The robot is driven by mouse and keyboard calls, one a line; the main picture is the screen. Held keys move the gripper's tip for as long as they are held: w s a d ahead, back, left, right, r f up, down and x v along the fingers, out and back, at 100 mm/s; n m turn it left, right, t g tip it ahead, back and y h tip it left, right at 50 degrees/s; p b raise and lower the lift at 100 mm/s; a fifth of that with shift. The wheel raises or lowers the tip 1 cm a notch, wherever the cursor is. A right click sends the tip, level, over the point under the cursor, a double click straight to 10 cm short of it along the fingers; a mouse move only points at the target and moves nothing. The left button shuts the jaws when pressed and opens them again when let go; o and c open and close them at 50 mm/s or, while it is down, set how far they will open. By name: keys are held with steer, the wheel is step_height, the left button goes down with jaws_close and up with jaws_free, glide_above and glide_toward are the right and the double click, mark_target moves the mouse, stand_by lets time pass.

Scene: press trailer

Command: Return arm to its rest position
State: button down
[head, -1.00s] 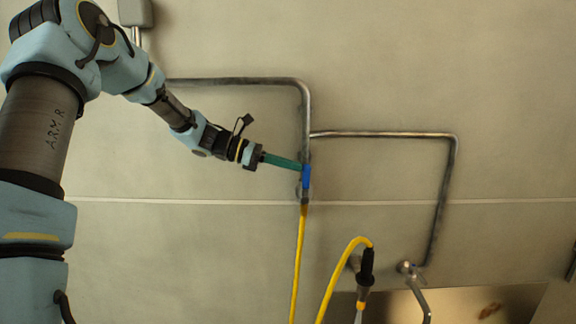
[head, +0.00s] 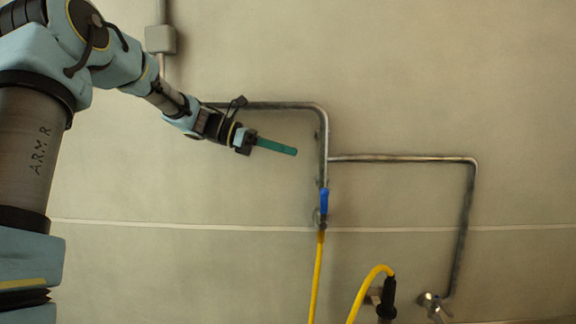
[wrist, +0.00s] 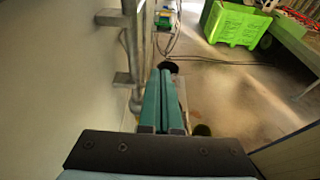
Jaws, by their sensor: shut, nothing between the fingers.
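My gripper (head: 294,152) has green fingers and is shut with nothing held. In the head view it is up and to the left of the blue valve handle (head: 324,201), clear of it and in front of the wall. My arm reaches in from the left. In the wrist view the two green fingers (wrist: 158,80) lie side by side, pressed together.
Metal pipes (head: 400,158) run along the wall. A yellow hose (head: 316,280) hangs below the valve, and a second yellow hose with a black nozzle (head: 388,298) is beside it. The wrist view shows a green crate (wrist: 236,22) on the floor farther off.

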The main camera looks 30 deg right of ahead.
stand_by(0.5)
steer(key=s+a+f+m+t+y, duration=0.2)
steer(key=a+f+m+t+y, duration=0.3)
steer(key=a+f, duration=1.1)
steer(key=s+a+f+m+t+y, duration=0.1)
steer(key=s+a+f+m+y, duration=0.1)
steer(key=a, duration=0.5)
steer(key=s+a+f+m+t+y+b, duration=0.1)
steer(key=s+a+f+m+y, duration=0.2)
steer(key=a, duration=0.5)
steer(key=s+a+f+m+t+y, duration=0.1)
steer(key=s+a+f+m+y, duration=0.1)
steer(key=a, duration=0.6)
step_height(320, 180, down, 3)
steer(key=shift+s+a+r+m+t+y+b, duration=0.1)
steer(key=shift+s+a+m+t+y+b, duration=0.25)
steer(key=shift+s+m, duration=0.55)
